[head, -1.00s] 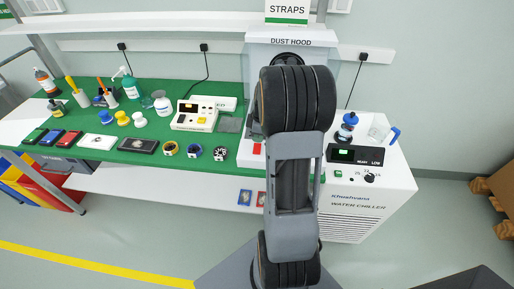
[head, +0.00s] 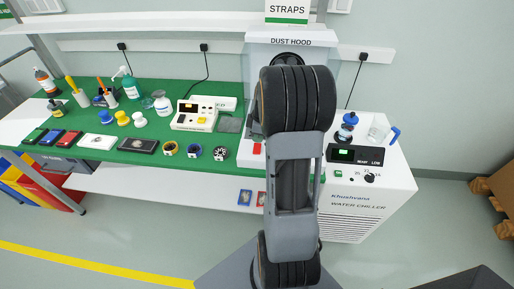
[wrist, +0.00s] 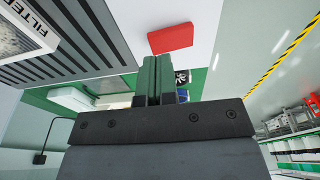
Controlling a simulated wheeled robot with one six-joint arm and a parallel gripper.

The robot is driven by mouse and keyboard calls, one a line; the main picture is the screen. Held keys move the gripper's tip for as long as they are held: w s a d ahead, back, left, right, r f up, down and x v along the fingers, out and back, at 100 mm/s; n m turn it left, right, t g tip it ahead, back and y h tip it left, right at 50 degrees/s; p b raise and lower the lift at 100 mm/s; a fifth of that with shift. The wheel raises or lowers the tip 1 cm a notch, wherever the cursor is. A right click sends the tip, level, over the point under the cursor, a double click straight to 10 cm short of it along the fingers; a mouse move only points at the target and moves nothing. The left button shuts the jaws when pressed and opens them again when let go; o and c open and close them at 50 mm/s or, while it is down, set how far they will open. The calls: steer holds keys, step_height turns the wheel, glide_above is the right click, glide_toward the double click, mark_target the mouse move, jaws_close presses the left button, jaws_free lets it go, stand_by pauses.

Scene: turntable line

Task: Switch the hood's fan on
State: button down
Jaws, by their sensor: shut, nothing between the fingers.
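The dust hood (head: 290,41) stands at the back centre in the head view, mostly hidden behind my arm. A red flat piece (head: 257,148) shows at its lower front, just left of my arm; I cannot tell its switch position. In the wrist view a red rectangular piece (wrist: 171,38) sits on a white surface beyond my fingertips. My gripper (wrist: 160,62) is shut and empty, its fingers together and pointing toward the red piece, with a small visible gap. The hood's slotted grille (wrist: 95,35) is at the upper left there. The gripper is hidden in the head view.
The green bench (head: 105,150) at the left holds bottles, a bench device (head: 195,114), dishes and reels. A water chiller (head: 365,200) with a blue-capped bottle (head: 347,127) and a jug (head: 379,131) stands at the right. The floor in front is clear.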

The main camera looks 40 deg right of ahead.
mark_target(258, 145)
steer(key=shift+f+b, duration=1)
steer(key=shift+f, duration=0.2)
stand_by(0.4)
steer(key=shift+r, duration=0.15)
steer(key=shift+r+p, duration=2.35)
steer(key=shift+r, duration=1.15)
steer(key=shift+f, duration=0.1)
